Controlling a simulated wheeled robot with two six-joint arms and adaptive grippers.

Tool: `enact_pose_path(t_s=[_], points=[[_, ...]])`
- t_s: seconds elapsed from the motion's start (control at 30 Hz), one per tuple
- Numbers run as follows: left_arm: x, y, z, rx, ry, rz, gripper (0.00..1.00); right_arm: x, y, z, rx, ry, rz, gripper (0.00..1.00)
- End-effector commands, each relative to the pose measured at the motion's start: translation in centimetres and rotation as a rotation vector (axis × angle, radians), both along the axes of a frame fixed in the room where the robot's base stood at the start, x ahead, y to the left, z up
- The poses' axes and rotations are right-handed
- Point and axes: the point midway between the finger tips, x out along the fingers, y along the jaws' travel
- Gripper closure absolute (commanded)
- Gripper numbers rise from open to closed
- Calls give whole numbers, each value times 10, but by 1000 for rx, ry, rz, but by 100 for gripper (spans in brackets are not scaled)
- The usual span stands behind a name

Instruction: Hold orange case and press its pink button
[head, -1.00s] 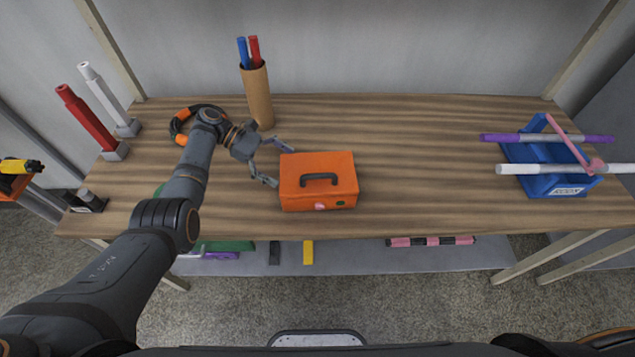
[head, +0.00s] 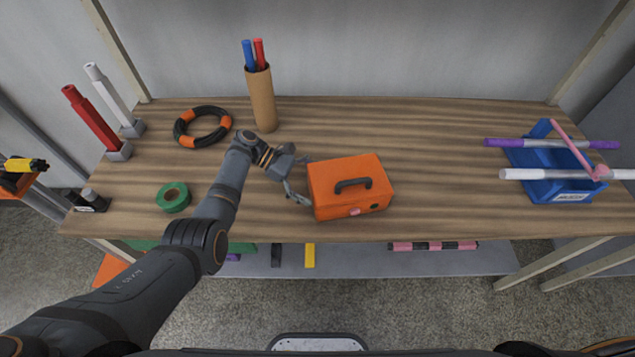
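The orange case (head: 330,202) stands on the wooden workbench, turned slightly, with a dark handle (head: 352,184) on its lid. Its pink button (head: 355,211) shows low on the front face, beside a small green dot (head: 375,206). My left gripper (head: 300,178) is at the case's left end with its fingers spread. One finger is near the back left corner and one near the front left; they seem to touch or nearly touch the case. Nothing is held between them. My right gripper is out of view.
On the bench (head: 440,200) are a cardboard tube with pens (head: 261,100), a black and orange ring (head: 203,126), green tape (head: 173,197), and red and white posts (head: 90,122) at left. A blue rack (head: 540,160) with rods stands at right. Bench between case and rack is clear.

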Motion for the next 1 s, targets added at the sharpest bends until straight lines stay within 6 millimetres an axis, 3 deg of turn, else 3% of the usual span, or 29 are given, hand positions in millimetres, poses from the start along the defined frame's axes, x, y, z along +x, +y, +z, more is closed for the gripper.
enact_pose_path(t_s=[0.07, 0.7, 1.0], points=[[0, 0, 0, 0, 0, 0, 11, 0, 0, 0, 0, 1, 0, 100], [0, 0, 0, 0, 0, 0, 98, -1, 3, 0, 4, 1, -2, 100], [0, 0, 0, 0, 0, 0, 100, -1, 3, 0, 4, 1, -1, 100]])
